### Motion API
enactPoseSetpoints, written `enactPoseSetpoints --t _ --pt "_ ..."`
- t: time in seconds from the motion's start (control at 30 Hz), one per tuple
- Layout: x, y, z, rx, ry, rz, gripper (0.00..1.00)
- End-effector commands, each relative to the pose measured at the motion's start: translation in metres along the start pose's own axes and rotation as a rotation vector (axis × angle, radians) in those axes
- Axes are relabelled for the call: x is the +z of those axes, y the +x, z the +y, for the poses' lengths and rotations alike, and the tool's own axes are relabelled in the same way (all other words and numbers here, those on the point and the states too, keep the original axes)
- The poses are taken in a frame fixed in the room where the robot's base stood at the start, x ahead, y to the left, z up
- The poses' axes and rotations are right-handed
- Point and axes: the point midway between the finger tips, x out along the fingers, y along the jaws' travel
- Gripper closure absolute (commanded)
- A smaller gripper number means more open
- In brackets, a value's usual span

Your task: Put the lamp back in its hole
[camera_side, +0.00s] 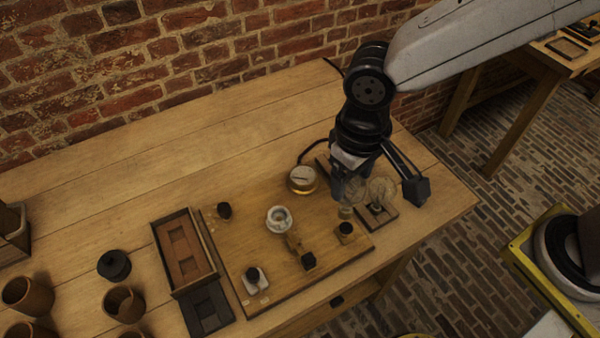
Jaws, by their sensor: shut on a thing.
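My gripper (347,192) is over the right part of the wooden board, jaws pointing down, shut on a lamp. The lamp's pale brass-coloured base (345,212) shows below the jaws; much of its glass is hidden by the jaws or hard to make out. A second clear glass bulb (382,188) stands just right of the gripper on a dark square base (378,216). A white round socket-like fitting (279,219) sits on the board (232,236), left of the gripper. I cannot tell which opening is the lamp's hole, or whether the lamp's base touches the board.
A wooden box (184,252), a dark tray (207,309) and clay jars (124,304) are left. The table's back left is clear.

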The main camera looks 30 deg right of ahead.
Motion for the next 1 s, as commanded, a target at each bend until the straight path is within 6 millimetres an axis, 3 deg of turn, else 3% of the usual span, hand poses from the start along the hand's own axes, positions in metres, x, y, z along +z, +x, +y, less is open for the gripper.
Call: enactPoseSetpoints --t 0.67,0.87,1.0 --pt "-0.002 0.001 0.005 0.0 0.013 0.0 0.96" --pt "-0.01 0.003 0.026 -0.001 0.066 0.001 0.96" --pt "-0.017 0.007 0.052 -0.001 0.13 0.0 0.97"
